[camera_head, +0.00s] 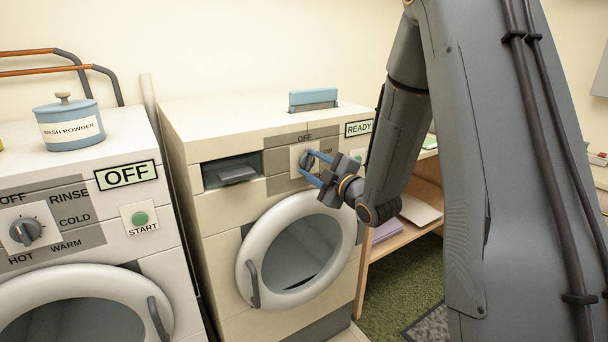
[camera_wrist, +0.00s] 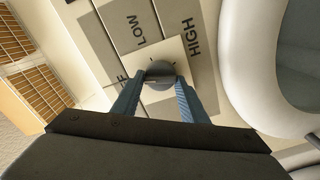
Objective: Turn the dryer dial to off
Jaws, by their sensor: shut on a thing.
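The dryer (camera_head: 222,223) is the cream machine in the middle of the head view, and its display (camera_head: 358,128) reads READY. Its round grey dial (camera_wrist: 158,69) sits on a pale square plate in the wrist view. LOW is printed at upper left of the dial and HIGH to its right; a label ending in F at left is partly hidden by a finger. My gripper (camera_head: 311,166) is at the dial, its blue fingers (camera_wrist: 157,84) shut on the dial's grip bar from both sides. Which label the dial points at, I cannot tell.
A washer (camera_head: 150,225) with its own dial (camera_head: 26,231) and a display reading OFF stands at left. The dryer's round door (camera_head: 249,253) is shut, just below my gripper. A wooden shelf (camera_head: 385,245) stands right of the dryer, behind my arm.

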